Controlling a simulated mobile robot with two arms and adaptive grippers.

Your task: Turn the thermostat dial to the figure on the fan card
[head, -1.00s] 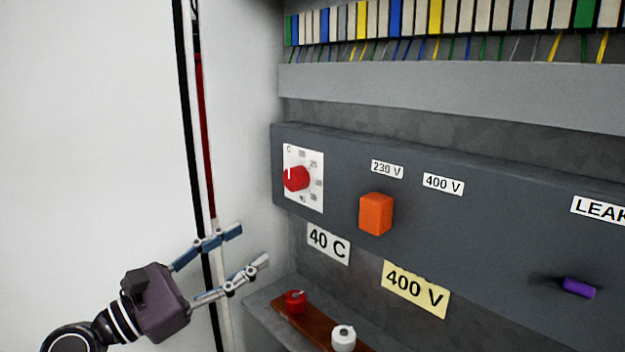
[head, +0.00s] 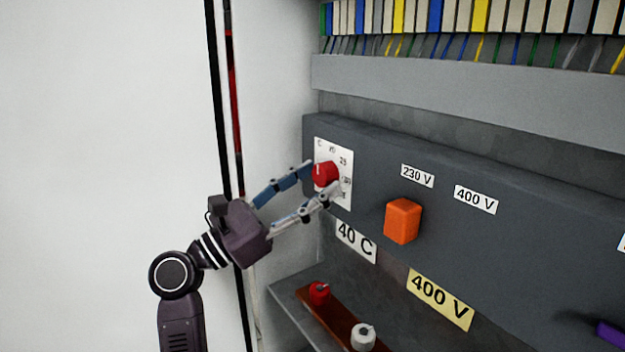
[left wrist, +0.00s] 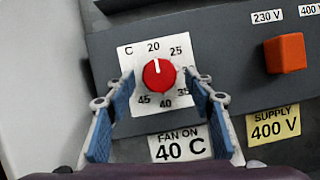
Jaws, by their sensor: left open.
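The red thermostat dial (head: 325,174) sits on a white scale plate (head: 347,196) at the left of the dark panel. In the left wrist view the dial (left wrist: 159,74) has its white mark pointing up, near 20. The scale shows 20, 25, 35, 40 and 45; the figure at the right is partly hidden by a finger. The fan card (left wrist: 180,145) below reads "FAN ON 40 C". My left gripper (head: 322,176) is open, its fingers on either side of the dial; I cannot tell whether they touch it. My right gripper is not in view.
An orange knob (head: 402,220) stands right of the dial, below the 230 V and 400 V labels. A yellow 400 V card (head: 440,299) hangs below it. A ledge holds a brown strip with a red post (head: 319,292) and a white post (head: 363,336). A purple knob (head: 611,335) is at the right.

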